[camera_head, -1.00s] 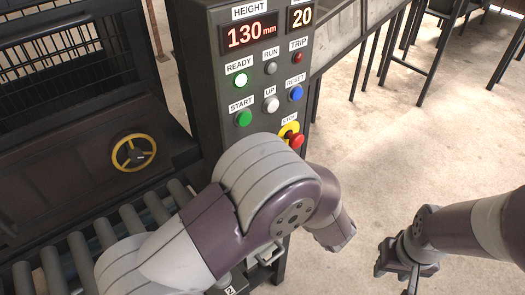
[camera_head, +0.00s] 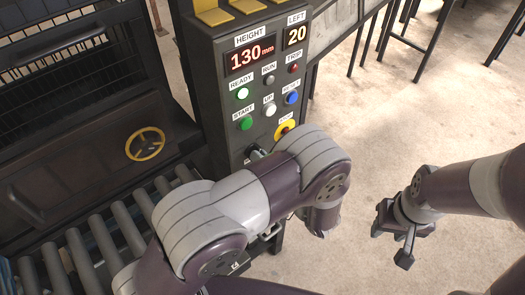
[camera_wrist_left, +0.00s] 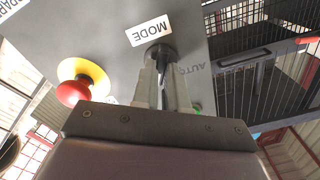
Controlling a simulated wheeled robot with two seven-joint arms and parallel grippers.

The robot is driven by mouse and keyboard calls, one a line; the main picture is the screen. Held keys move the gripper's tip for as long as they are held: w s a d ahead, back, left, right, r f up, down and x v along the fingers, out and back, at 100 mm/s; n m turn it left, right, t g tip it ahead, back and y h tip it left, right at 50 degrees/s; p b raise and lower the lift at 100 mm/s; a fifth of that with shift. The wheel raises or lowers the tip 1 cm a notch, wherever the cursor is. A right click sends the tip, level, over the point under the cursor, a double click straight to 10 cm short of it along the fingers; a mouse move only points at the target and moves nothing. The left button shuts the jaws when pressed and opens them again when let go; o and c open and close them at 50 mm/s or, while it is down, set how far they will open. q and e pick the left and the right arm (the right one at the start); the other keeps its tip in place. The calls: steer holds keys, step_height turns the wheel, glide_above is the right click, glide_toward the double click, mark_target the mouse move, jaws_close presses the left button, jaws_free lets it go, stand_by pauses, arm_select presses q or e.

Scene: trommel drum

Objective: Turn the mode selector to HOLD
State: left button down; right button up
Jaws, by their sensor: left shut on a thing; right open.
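The black mode selector knob (camera_wrist_left: 160,52) is on the grey panel below its MODE label (camera_wrist_left: 151,31), which appears upside down in the left wrist view. The word AUTO (camera_wrist_left: 194,68) is printed beside the knob, partly covered. My left gripper (camera_wrist_left: 164,80) is shut on the knob, one finger on each side. The HOLD mark cannot be made out. In the head view my left arm covers the lower panel and most of that gripper. My right gripper (camera_head: 404,246) is open and empty, apart from the panel over the floor.
The red stop button (camera_wrist_left: 74,92) on its yellow collar sits close beside the selector. START (camera_head: 246,124), UP and RESET buttons are above. The height display (camera_head: 250,55) reads 130 mm.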

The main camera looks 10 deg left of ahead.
arm_select(q)
steer(key=shift+m+p, duration=0.85)
steer(key=shift+m, duration=0.65)
steer(key=c, duration=1.2)
jaws_free()
steer(key=shift+o, duration=0.2)
steer(key=b+v, duration=0.3)
steer(key=v, duration=0.9)
steer(key=shift+s+d+b, duration=0.25)
steer(key=shift+b, duration=0.05)
